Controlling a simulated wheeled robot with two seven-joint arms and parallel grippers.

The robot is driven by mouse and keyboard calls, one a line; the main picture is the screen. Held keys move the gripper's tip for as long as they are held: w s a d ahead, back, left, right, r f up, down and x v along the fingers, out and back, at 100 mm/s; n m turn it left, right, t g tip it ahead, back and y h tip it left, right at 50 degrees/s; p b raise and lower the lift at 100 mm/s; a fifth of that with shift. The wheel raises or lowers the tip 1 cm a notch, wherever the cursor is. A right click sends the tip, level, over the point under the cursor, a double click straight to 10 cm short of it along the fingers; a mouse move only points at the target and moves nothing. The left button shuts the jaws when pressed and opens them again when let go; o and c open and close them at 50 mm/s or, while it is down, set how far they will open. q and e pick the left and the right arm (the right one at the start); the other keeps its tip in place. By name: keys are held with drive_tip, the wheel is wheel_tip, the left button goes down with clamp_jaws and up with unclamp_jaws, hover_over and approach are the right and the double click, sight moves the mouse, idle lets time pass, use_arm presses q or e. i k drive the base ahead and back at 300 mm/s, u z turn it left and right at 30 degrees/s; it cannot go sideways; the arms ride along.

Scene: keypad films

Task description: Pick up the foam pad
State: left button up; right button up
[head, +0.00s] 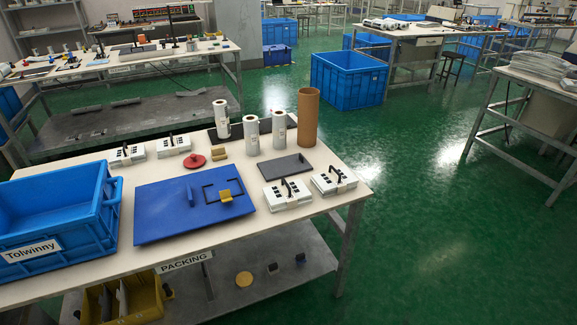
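No gripper of mine shows in the head view. Which item is the foam pad is not certain. A flat dark grey rectangular pad (285,165) lies on the near table behind the white keypad units. A small yellow block (226,196) sits on the blue mat (160,215) at the black bracket-shaped frame (208,186). A small tan block (219,152) lies behind the mat, beside a red round object (194,161). Nothing is holding any of them.
White keypad units with black handles (287,194) stand on the right, with others (127,154) at the back left. White rolls (279,129) and a brown tube (307,117) stand at the back. A blue crate (60,220) takes the left end of the table (330,155).

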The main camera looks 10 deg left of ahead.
sight(272, 169)
drive_tip(key=z, duration=1.3)
drive_tip(key=i, duration=0.95)
